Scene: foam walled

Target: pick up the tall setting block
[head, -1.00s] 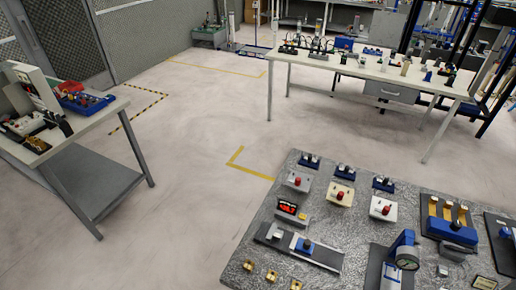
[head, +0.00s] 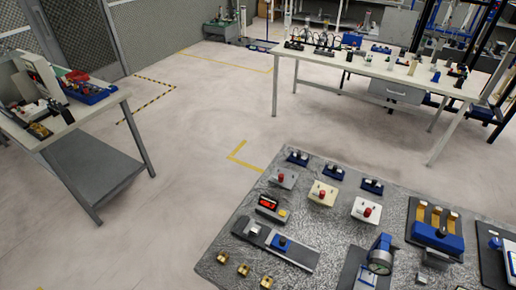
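I cannot single out the tall setting block for certain. A small metal block (head: 422,276) lies on the near speckled grey table (head: 330,238), close to the blue dial gauge (head: 380,256). Neither of my grippers is in view.
The near table also holds a red display box (head: 267,203), button boxes (head: 322,193), a rail with a blue slider (head: 282,244) and brass pieces (head: 243,270). A side bench (head: 95,128) stands left. Open floor (head: 190,150) lies between.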

